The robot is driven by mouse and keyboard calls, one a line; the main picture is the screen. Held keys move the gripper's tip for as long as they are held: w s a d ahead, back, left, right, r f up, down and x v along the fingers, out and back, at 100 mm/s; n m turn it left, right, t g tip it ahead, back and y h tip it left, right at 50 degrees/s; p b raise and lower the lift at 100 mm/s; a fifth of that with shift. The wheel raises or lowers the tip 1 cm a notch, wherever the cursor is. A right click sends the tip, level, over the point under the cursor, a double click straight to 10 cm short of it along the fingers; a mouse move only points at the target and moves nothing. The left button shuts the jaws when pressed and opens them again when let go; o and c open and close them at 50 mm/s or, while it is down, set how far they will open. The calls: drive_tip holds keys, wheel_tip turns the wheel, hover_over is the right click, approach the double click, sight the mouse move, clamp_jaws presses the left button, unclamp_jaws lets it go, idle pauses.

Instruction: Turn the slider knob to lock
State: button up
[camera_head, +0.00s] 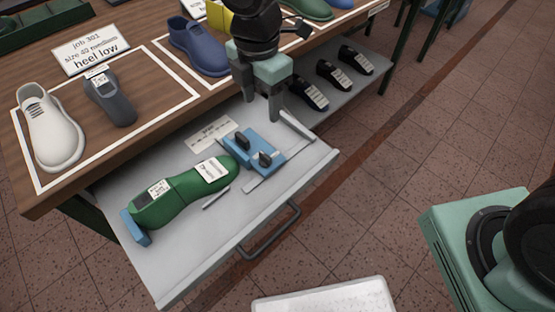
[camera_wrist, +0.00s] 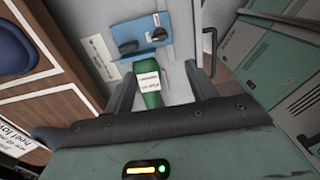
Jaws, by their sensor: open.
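A blue slider block (camera_head: 252,150) sits on the grey pull-out drawer (camera_head: 190,250), at the toe end of a green shoe last (camera_head: 180,195). It carries two dark knobs, one nearer the back (camera_head: 242,141) and one nearer the front (camera_head: 265,158). I cannot tell which one locks the slider. My gripper (camera_head: 262,110) is open and empty, pointing down above the back of the drawer, apart from the block. In the wrist view the blue block (camera_wrist: 153,46) and both knobs show beyond the fingers, and the green last (camera_wrist: 151,98) shows between them.
A blue end stop (camera_head: 135,228) stands at the last's heel. A loose grey pin (camera_head: 216,198) lies beside the last. A paper label (camera_head: 211,132) is behind the block. The wooden bench (camera_head: 35,190) holds more lasts; a lower shelf (camera_head: 345,88) holds dark ones.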

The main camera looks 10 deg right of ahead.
sight(265, 155)
wheel_tip(265, 155, down, 17)
drive_tip(key=shift+f, duration=0.1)
idle(0.4)
drive_tip(key=c, duration=1)
